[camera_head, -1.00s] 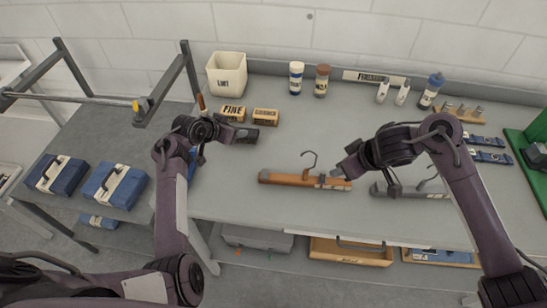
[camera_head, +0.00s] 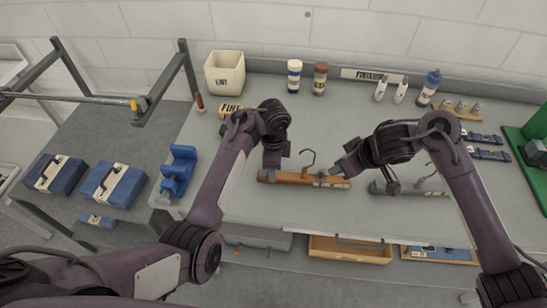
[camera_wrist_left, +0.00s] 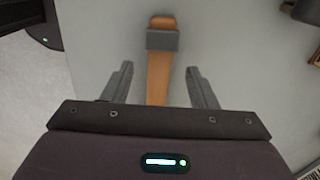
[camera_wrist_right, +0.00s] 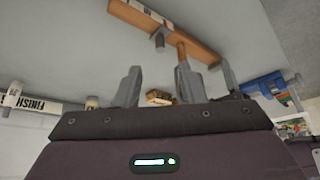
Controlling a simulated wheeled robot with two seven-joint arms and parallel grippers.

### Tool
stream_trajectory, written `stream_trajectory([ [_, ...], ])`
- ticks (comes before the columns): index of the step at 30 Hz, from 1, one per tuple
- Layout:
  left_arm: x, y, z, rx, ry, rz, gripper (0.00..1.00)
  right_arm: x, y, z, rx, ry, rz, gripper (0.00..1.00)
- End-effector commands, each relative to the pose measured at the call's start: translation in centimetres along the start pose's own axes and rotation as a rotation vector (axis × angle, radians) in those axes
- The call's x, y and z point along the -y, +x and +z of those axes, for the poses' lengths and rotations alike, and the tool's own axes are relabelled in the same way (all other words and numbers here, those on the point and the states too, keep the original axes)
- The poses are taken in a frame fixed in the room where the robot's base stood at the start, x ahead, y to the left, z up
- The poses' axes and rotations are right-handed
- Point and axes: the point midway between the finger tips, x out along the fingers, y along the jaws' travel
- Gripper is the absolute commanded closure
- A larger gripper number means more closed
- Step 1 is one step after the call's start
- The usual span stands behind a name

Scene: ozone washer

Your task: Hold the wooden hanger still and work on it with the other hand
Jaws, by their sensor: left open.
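The wooden hanger (camera_head: 298,178), a brown bar with a hook and grey clips, lies on the bench; it also shows in the left wrist view (camera_wrist_left: 157,80) and the right wrist view (camera_wrist_right: 197,42). My left gripper (camera_head: 272,168) is over its left end. My right gripper (camera_head: 343,167) is near the hanger's right end. In the right wrist view its fingers (camera_wrist_right: 180,68) are apart, with the hanger's stem showing between them; contact is unclear.
A grey hanger (camera_head: 410,188) lies to the right, partly behind my right arm. A LINT bin (camera_head: 225,73), a FINE block (camera_head: 230,107) and bottles (camera_head: 294,76) stand along the back. A blue holder (camera_head: 178,170) is at the bench's left edge. The bench front is clear.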

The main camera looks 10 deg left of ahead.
Motion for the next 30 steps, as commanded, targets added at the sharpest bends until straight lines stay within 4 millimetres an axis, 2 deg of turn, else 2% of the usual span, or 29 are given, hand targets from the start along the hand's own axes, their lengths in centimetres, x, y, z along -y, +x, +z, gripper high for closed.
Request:
stream_trajectory([
  [3, 0.0, 1.8, 0.2, 0.004, -0.001, 0.002, 0.47, 0.0, 0.0, 0.0, 0.0, 0.0, 0.0, 0.64],
  [9, 0.0, 3.5, 0.1, 0.001, -0.003, 0.0, 0.47, 0.0, 0.0, 0.0, 0.0, 0.0, 0.0, 0.64],
  [19, 0.0, 3.8, 0.1, -0.001, -0.004, -0.001, 0.49, 0.0, 0.0, 0.0, 0.0, 0.0, 0.0, 0.64],
  [30, 0.0, 3.8, 0.0, -0.002, -0.004, -0.001, 0.97, 0.0, 0.0, 0.0, 0.0, 0.0, 0.0, 0.64],
])
